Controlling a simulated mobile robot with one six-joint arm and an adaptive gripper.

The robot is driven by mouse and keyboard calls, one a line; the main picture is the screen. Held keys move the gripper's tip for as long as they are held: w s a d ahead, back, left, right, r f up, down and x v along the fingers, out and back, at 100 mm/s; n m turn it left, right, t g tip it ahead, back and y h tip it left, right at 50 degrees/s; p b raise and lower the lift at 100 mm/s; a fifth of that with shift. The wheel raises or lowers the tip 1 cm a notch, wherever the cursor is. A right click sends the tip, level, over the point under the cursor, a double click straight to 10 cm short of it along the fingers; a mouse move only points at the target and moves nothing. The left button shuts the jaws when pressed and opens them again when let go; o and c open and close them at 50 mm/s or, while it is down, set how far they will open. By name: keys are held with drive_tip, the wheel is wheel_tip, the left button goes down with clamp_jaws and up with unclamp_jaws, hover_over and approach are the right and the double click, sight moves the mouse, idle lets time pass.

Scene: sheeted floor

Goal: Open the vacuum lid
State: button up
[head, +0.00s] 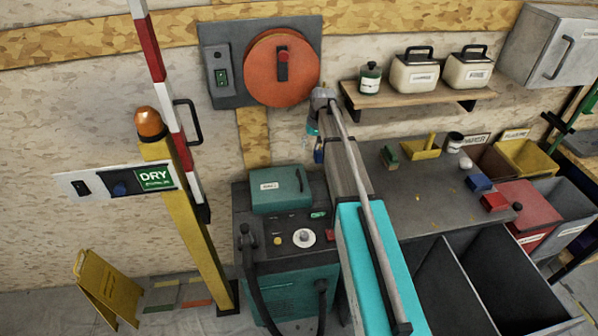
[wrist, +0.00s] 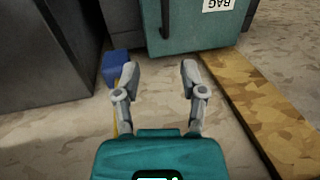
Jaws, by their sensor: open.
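The vacuum (head: 290,285) is a dark and teal floor machine with a control panel, standing below the wall board. Its teal lid (head: 281,190), with a white label and a dark handle at its right, lies shut on top. In the wrist view the lid (wrist: 200,25) fills the top middle, with part of a BAG label and a dark handle showing. My gripper (wrist: 160,72) is open and empty, its two grey fingers apart and short of the lid. In the head view it is small, above and right of the lid, partly hidden by my arm.
A workbench (head: 420,195) with bins stands to the right. A blue object (wrist: 117,67) is close to my left finger in the wrist view. A wooden stud (wrist: 270,110) runs along the wall. A yellow post (head: 195,235) stands left of the vacuum.

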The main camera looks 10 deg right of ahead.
drive_tip(key=a+f+b, duration=0.1)
drive_tip(key=f+b, duration=0.3)
drive_tip(key=a+f+b, duration=0.1)
drive_tip(key=f+b, duration=0.4)
drive_tip(key=a+f+b, duration=0.1)
drive_tip(key=f+b, duration=0.3)
drive_tip(key=shift+a+f, duration=0.3)
idle(0.7)
drive_tip(key=shift+b, duration=0.3)
clamp_jaws()
drive_tip(key=shift+d, duration=0.15)
